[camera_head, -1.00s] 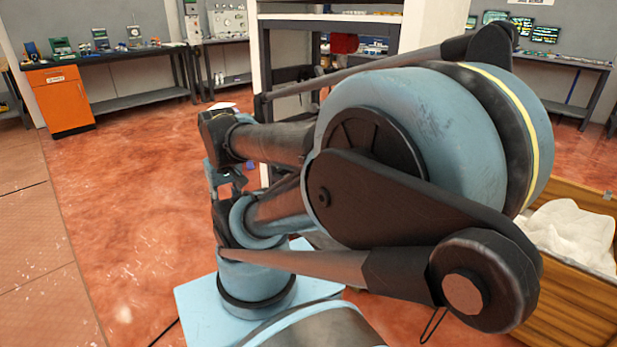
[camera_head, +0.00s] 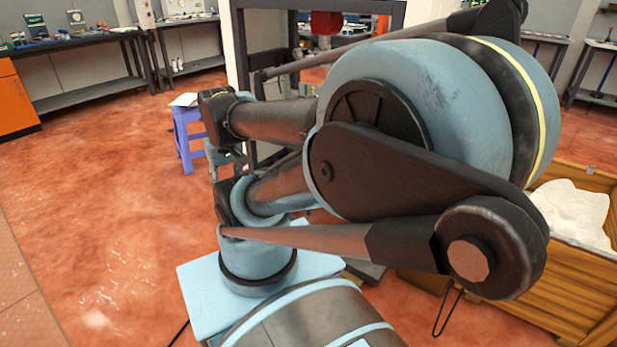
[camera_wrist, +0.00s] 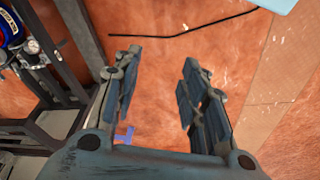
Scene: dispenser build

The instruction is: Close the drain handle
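My gripper (camera_wrist: 156,76) is open and empty in the wrist view, with its two fingers well apart above the red floor. In the head view only a small part of it shows beside my arm. At the left edge of the wrist view, a dark metal frame (camera_wrist: 83,40) holds a blue round-ended part (camera_wrist: 12,30) and small metal fittings (camera_wrist: 30,52). The fingers are apart from this frame. I cannot make out which part, if any, is the drain handle. My arm hides much of the dark rack (camera_head: 312,15) in the head view.
A purple stool (camera_head: 188,140) with a white sheet on top stands left of my arm. A wooden crate (camera_head: 560,290) with white material is close on the right. A workbench (camera_head: 90,98) and orange cabinet (camera_head: 14,100) stand back left. The floor at left is open.

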